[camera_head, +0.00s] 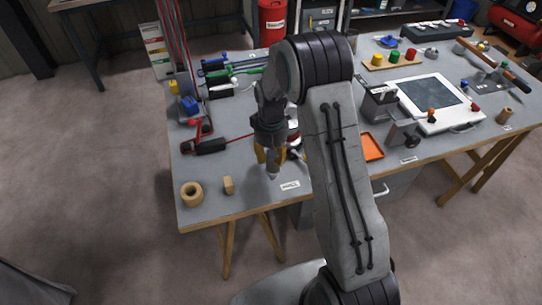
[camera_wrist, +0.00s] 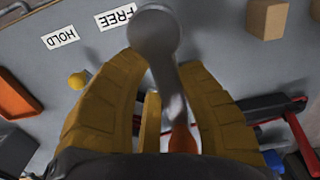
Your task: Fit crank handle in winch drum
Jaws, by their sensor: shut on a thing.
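My gripper (camera_head: 268,158), with yellow fingers, is over the front part of the workbench. It is shut on the crank handle (camera_wrist: 158,40). In the wrist view the handle is a grey metal bar with a round end pointing away from the fingers and an orange-red part (camera_wrist: 183,139) low between them. In the head view only its pale tip (camera_head: 272,175) shows below the fingers, near a white label. I cannot make out the winch drum for certain; a grey block with a black round part (camera_head: 411,141) stands at the right front, apart from my gripper.
A wooden ring (camera_head: 185,199) and a wooden block (camera_head: 228,186) stand at the left front. An orange tray (camera_head: 371,148) lies right of my arm. Red-and-black tools (camera_head: 209,146) lie left. My arm hides the bench's middle.

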